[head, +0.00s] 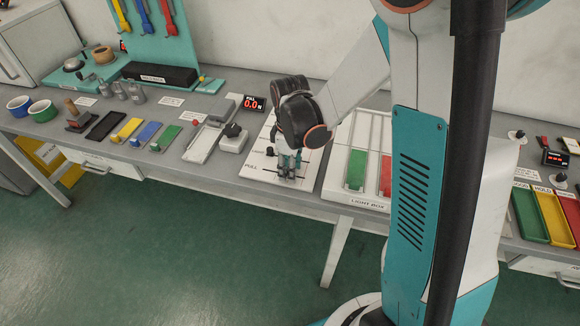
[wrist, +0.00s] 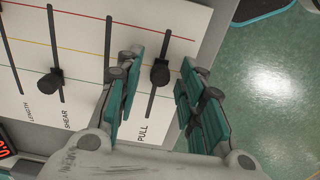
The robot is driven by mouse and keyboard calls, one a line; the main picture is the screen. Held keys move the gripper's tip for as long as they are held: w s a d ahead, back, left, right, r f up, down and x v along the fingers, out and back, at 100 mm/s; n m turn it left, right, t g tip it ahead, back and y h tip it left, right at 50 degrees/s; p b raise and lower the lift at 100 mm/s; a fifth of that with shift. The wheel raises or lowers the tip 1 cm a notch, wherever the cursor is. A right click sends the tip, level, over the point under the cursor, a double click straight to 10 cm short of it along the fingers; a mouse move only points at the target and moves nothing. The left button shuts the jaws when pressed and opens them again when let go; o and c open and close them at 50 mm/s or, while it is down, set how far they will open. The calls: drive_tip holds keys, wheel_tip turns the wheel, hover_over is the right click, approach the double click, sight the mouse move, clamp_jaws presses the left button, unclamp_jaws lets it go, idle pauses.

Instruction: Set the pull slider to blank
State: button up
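The white slider panel (wrist: 80,105) has dark slots crossed by red, yellow and green lines. The pull slider's dark knob (wrist: 160,72) sits in the slot above the PULL label, close to the yellow line. No "blank" label is readable. My gripper (wrist: 163,62) is open over the panel, one teal finger on each side of the pull knob, with visible gaps. In the head view, my gripper (head: 288,172) points down at the panel (head: 262,178), beside the PULL label. My wrist and fingers hide part of the panel there.
The shear slider knob (wrist: 56,76) is to the left; another slot is partly behind my left finger. In the head view, a light box (head: 352,203) stands right of the panel, and a device with a red display (head: 254,103) stands behind-left. The bench's front edge is close.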

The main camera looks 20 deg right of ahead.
sight(262, 169)
clamp_jaws()
drive_tip(key=w+a, duration=0.1)
drive_tip(key=a, duration=0.1)
drive_tip(key=w+a, duration=0.4)
drive_tip(key=shift+a, duration=0.4)
drive_tip(key=shift+o, duration=1)
unclamp_jaws()
drive_tip(key=shift+a, duration=0.1)
drive_tip(key=shift+r, duration=0.1)
wheel_tip(262, 169, up, 12)
